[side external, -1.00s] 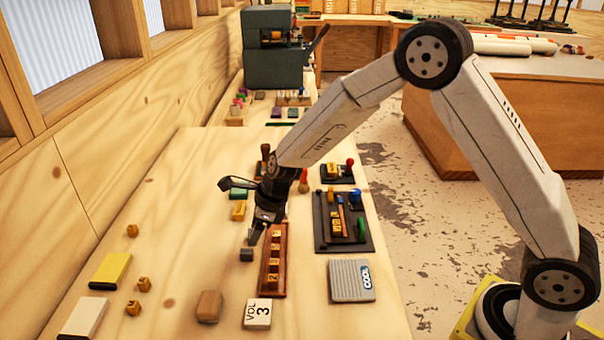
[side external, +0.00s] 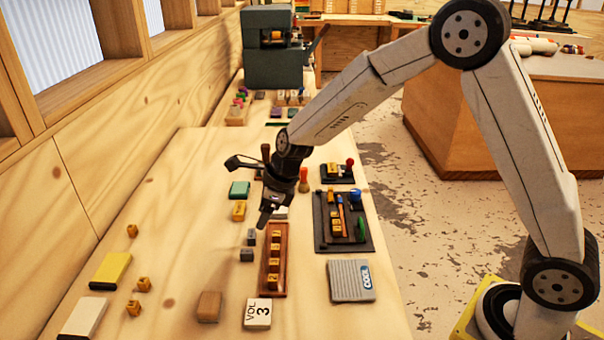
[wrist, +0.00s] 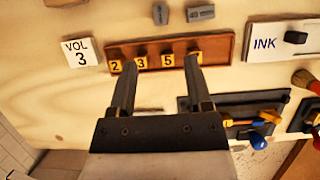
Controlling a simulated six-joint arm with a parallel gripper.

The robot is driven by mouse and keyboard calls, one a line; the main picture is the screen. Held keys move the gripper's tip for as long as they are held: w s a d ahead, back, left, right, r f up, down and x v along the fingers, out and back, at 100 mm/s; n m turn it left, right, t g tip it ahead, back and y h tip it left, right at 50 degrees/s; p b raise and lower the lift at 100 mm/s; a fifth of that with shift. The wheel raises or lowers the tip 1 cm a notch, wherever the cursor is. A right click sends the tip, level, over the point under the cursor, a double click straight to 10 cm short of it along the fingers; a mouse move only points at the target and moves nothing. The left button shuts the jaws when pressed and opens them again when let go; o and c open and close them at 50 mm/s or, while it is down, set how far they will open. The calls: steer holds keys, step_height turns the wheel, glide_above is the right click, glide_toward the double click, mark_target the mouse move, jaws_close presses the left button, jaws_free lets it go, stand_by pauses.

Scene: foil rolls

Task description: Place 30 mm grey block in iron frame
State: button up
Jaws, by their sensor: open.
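Two small grey blocks lie on the wooden bench left of the brown number tray, a farther one (side external: 252,237) and a nearer one (side external: 247,254). In the wrist view one grey block (wrist: 160,14) is cut by the top edge; the other (wrist: 201,12) bears a marking that looks like 40. I cannot read which is 30 mm. The dark frame (side external: 367,243), likely the iron frame, lies right of the tray and holds yellow blocks and coloured pieces. My gripper (side external: 265,222) is open and empty, above the bench by the tray's far end; its jaws (wrist: 161,62) show over the tray.
The brown tray (side external: 281,291) holds several yellow number blocks. A VOL 3 block (side external: 257,313), a brown block (side external: 209,306) and a grey CODE book (side external: 351,281) lie at the front. A green block (side external: 239,189) and a yellow one (side external: 238,211) lie beyond.

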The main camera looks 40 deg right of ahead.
steer(key=shift+s, duration=0.1)
steer(key=s+d+n+h, duration=0.1)
steer(key=s+d+n, duration=0.3)
steer(key=s+n, duration=0.6)
steer(key=s+d+n+h, duration=0.2)
steer(key=s+d+n, duration=0.3)
steer(key=s+n, duration=0.5)
steer(key=n, duration=0.6)
steer(key=shift+d+r+g, duration=0.3)
steer(key=shift+r, duration=0.1)
steer(key=shift+o, duration=0.2)
steer(key=shift+s+d+n, duration=0.1)
steer(key=shift+s+n, duration=0.25)
steer(key=shift+n, duration=0.15)
steer(key=shift+o, duration=0.2)
steer(key=shift+w, duration=0.1)
